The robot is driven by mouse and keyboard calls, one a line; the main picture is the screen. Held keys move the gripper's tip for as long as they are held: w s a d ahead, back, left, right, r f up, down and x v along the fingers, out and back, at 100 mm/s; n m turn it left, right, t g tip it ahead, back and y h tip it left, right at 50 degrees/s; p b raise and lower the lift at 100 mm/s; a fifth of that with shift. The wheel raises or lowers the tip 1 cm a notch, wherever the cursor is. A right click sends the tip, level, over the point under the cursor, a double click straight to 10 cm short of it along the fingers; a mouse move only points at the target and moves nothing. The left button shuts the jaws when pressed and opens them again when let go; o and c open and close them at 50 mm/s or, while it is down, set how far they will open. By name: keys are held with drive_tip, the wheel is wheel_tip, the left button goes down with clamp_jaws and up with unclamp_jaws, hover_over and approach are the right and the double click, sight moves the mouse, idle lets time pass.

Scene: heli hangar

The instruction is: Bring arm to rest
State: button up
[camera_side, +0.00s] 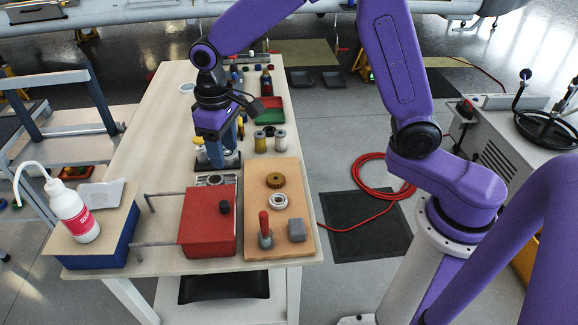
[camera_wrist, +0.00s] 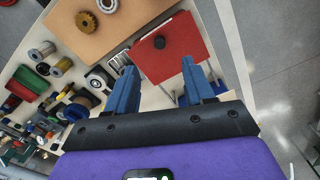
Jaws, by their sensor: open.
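My gripper (camera_side: 224,152) is at the end of my purple arm, above the light wooden table (camera_side: 165,110). In the wrist view its two blue fingers (camera_wrist: 158,82) stand apart with nothing held between them. A red box with a dark knob (camera_side: 208,222) lies in front of it in the side view, and it also shows beyond the fingers in the wrist view (camera_wrist: 185,40). How high the fingertips are above the table is hard to tell.
A wooden board (camera_side: 254,242) holds a brass gear (camera_side: 276,180), a bearing ring (camera_side: 278,201), a red-handled tool (camera_side: 265,232) and a grey block (camera_side: 297,230). Spools (camera_side: 260,142) and a green bin (camera_side: 268,116) stand right of the gripper. A white bottle (camera_side: 73,212) stands on a blue box (camera_side: 95,250).

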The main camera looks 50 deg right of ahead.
drive_tip(key=s+d+r+n, duration=0.1)
drive_tip(key=s+d+n, duration=0.3)
drive_tip(key=s, duration=1)
drive_tip(key=s+d+r+n, duration=0.2)
drive_tip(key=s+d+n, duration=0.2)
drive_tip(key=s+d, duration=0.5)
drive_tip(key=s, duration=0.4)
drive_tip(key=shift+s, duration=0.4)
